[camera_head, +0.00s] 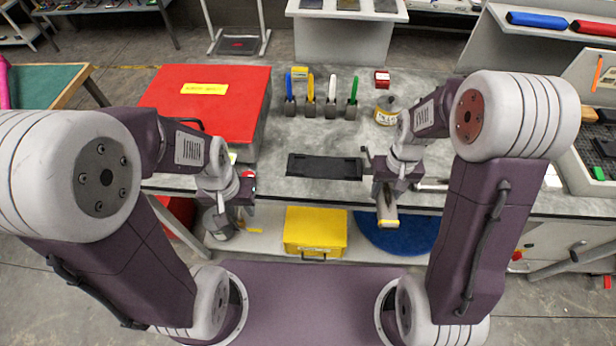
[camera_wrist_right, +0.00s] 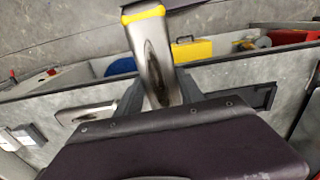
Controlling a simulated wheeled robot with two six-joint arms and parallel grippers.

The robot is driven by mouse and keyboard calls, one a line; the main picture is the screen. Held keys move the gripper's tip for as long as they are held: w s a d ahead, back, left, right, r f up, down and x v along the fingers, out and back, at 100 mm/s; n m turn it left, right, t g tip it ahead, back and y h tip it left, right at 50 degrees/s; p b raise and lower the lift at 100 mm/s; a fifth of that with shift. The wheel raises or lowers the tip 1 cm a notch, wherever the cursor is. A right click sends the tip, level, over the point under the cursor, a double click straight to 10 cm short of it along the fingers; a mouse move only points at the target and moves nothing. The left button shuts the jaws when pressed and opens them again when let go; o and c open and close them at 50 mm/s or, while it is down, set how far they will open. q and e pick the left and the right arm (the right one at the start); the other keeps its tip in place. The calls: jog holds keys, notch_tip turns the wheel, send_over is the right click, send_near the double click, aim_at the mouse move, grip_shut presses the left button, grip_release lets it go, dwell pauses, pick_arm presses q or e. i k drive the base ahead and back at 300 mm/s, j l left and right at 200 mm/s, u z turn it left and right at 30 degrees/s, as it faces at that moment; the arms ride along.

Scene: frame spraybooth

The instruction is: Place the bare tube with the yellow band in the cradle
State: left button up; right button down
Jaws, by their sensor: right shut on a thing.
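The bare metal tube with the yellow band (camera_head: 388,212) is in my right gripper (camera_head: 385,193), in front of the workbench's front edge. In the right wrist view the tube (camera_wrist_right: 152,58) stands out between the two dark fingers (camera_wrist_right: 158,95), its yellow band at the far end. A black, shallow tray-like piece (camera_head: 325,167), which looks like the cradle, lies empty on the bench left of my right gripper. Part of it shows in the right wrist view (camera_wrist_right: 262,96). My left gripper (camera_head: 246,192) is over the bench's left front; its finger gap is unclear.
Another metal tube (camera_head: 432,185) lies on the bench right of my right gripper. Several coloured handles (camera_head: 311,95) stand in dark holders behind the black piece. A large red box (camera_head: 215,100) fills the left. A yellow case (camera_head: 315,232) and blue mat (camera_head: 400,240) are below the bench top.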

aim_at(325, 167)
jog(key=i+j, duration=0.1)
jog(key=j, duration=0.25)
jog(key=i+j+z, duration=0.1)
jog(key=j, duration=0.25)
jog(key=i+j, duration=0.15)
jog(key=j, duration=0.2)
jog(key=i+j+z, duration=0.1)
jog(key=j, duration=0.2)
